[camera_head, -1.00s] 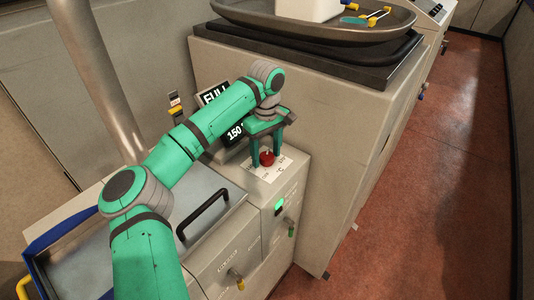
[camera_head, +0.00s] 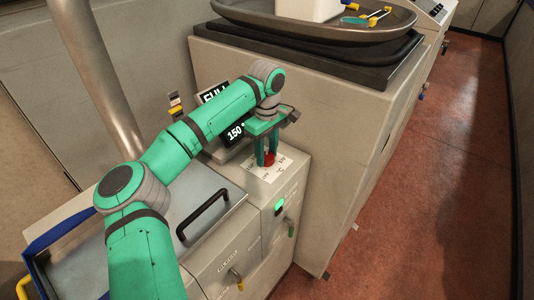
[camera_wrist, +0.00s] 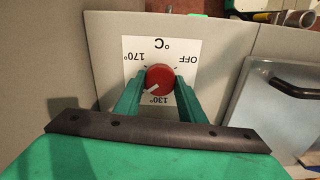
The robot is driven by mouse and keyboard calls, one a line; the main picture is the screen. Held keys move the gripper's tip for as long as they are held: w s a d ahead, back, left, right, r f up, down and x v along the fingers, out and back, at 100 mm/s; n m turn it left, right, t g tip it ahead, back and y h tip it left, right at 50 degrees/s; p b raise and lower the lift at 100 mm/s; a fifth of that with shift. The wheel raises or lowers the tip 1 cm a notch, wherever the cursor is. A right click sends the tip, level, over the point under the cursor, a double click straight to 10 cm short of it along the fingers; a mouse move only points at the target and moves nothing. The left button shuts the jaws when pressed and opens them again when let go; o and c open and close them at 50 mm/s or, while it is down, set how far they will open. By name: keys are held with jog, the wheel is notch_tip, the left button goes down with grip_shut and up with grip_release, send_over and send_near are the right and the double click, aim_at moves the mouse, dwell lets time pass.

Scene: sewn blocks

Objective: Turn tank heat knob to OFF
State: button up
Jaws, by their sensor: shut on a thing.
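The tank heat knob (camera_wrist: 160,79) is round and red with a white pointer line. It sits on a white dial plate (camera_wrist: 180,45) marked OFF, 170° and 130°. In the wrist view the pointer aims down and left, between 130° and 170°, away from OFF at the right. The knob also shows in the head view (camera_head: 270,160), partly hidden by a finger. My gripper (camera_head: 266,157) points down from above with its green fingers shut on the knob's two sides. In the wrist view the gripper (camera_wrist: 159,86) has one finger left and one right of the knob.
A display (camera_head: 237,131) reading 150 stands behind the knob. A lidded tank with a black handle (camera_head: 203,214) is left of it. A green light (camera_head: 279,205) and small levers are on the front face. A tall cabinet (camera_head: 330,130) rises close behind to the right.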

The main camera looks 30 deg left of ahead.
jog(key=n, duration=1.2)
jog(key=shift+n, duration=0.3)
jog(key=n, duration=0.4)
jog(key=shift+n, duration=0.3)
jog(key=n, duration=0.3)
jog(key=shift+n, duration=0.3)
jog(key=n, duration=0.4)
jog(key=shift+r+n, duration=0.1)
jog(key=shift+n, duration=0.2)
jog(key=n, duration=0.4)
jog(key=shift+n, duration=2.3)
